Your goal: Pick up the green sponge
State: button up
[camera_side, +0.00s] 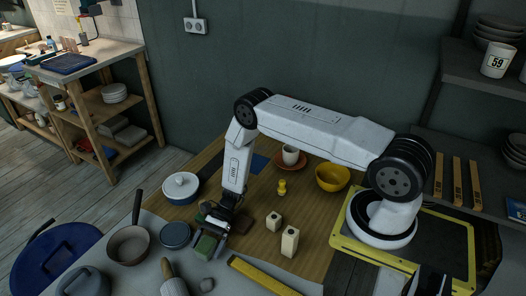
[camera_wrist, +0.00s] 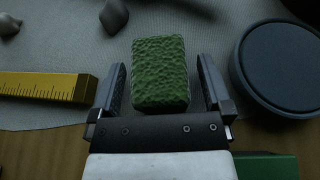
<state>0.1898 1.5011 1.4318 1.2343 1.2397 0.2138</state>
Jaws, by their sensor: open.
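The green sponge (camera_wrist: 160,73) is a rough-textured block in the wrist view, lying on the grey cloth. My gripper (camera_wrist: 160,84) is open, with one finger on each side of the sponge and a gap on both sides. The side view does not show clearly how far down the fingers reach.
A dark round lid (camera_wrist: 285,68) lies close to the right finger; a yellow ruler (camera_wrist: 45,86) lies left. A grey lump (camera_wrist: 113,16) sits beyond the sponge. A dark green object (camera_wrist: 265,165) shows at lower right. Two cream blocks (camera_side: 289,243) stand right of my gripper.

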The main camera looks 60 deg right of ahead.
jog(key=shift+a+f, duration=0.1)
jog(key=shift+a, duration=0.15)
jog(key=c, duration=1.2)
jog(key=shift+r, duration=1.3)
jog(key=s+r, duration=0.3)
jog(key=s, duration=0.1)
jog(key=s+d+r, duration=0.1)
jog(key=s+r, duration=0.3)
jog(key=s, duration=0.1)
jog(key=s+d+r, duration=0.1)
jog(key=s+r, duration=0.2)
jog(key=s, duration=0.1)
jog(key=shift+s+d+r, duration=0.25)
jog(key=shift+s, duration=0.15)
